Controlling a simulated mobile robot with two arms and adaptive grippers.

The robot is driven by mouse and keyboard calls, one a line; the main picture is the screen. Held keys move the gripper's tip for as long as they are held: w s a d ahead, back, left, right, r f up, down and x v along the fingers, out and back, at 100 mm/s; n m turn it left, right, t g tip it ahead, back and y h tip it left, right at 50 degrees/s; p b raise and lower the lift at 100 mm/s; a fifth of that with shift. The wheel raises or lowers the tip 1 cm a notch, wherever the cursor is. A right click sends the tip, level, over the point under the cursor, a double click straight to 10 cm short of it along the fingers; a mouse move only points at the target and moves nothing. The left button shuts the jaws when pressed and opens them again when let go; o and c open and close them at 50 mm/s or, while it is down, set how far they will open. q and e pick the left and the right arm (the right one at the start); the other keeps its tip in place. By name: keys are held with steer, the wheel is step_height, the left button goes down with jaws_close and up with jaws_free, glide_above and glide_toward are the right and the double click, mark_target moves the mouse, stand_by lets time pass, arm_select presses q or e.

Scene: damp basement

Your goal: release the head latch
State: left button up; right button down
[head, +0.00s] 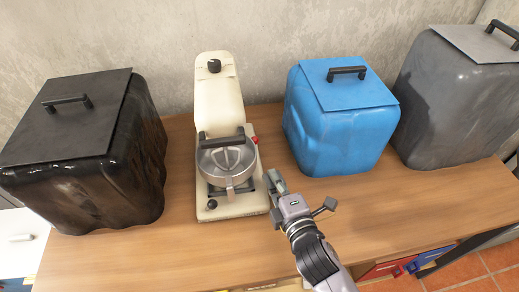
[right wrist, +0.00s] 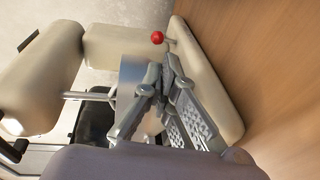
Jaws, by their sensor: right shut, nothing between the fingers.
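A cream machine (head: 217,90) with a round steel part (head: 226,160) and a black bar handle stands on the wooden table. A small red knob (head: 256,140), which looks like the head latch, sits on its right side. In the right wrist view the red knob (right wrist: 157,38) is on a short stem by the cream base (right wrist: 205,75). My right gripper (head: 272,180) is at the machine's right side, nearer the table front than the knob. Its fingers (right wrist: 166,72) are shut and empty, apart from the knob. My left gripper is not in view.
A black lidded bin (head: 130,150) stands left of the machine. A blue bin (head: 340,130) and a grey bin (head: 455,100) stand to the right. Bare table (head: 400,200) lies in front of them. A concrete wall (head: 130,35) is behind.

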mark_target(256, 142)
steer(key=x, duration=1.1)
steer(key=shift+w+r+p, duration=0.35)
steer(key=shift+r+p, duration=0.15)
steer(key=shift+p, duration=0.3)
steer(key=shift+f, duration=0.15)
